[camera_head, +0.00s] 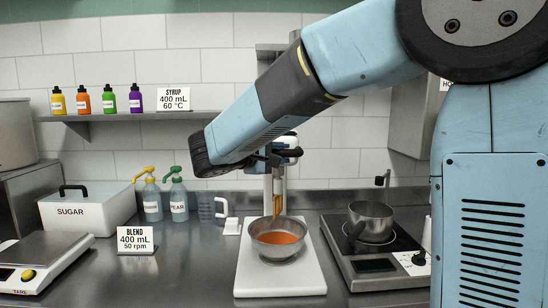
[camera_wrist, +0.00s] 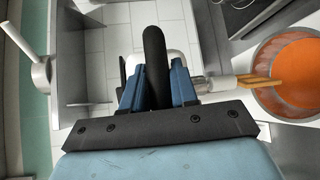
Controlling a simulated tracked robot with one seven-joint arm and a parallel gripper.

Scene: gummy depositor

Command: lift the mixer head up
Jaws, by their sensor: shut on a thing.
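The mixer head (camera_head: 284,151) is white with a dark handle, mostly hidden behind my arm in the head view. Its black handle (camera_wrist: 154,62) stands between my blue fingers in the wrist view. My gripper (camera_wrist: 158,82) is shut on this handle; in the head view the fingers are barely visible. An orange-coated beater (camera_head: 277,206) hangs below the head, over the back of a steel bowl (camera_head: 258,242) of orange liquid. I cannot tell whether its tip touches the liquid. The beater (camera_wrist: 258,82) also shows at the bowl in the wrist view. The bowl stands on the mixer's white base (camera_head: 280,280).
A hot plate (camera_head: 382,272) with a steel pot (camera_head: 371,215) stands right of the mixer. Left are a sugar bin (camera_head: 85,208), pump bottles (camera_head: 152,200), a measuring jug (camera_head: 207,207), a blend sign (camera_head: 136,240) and a scale (camera_head: 42,258). A shelf (camera_head: 140,115) holds several small bottles.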

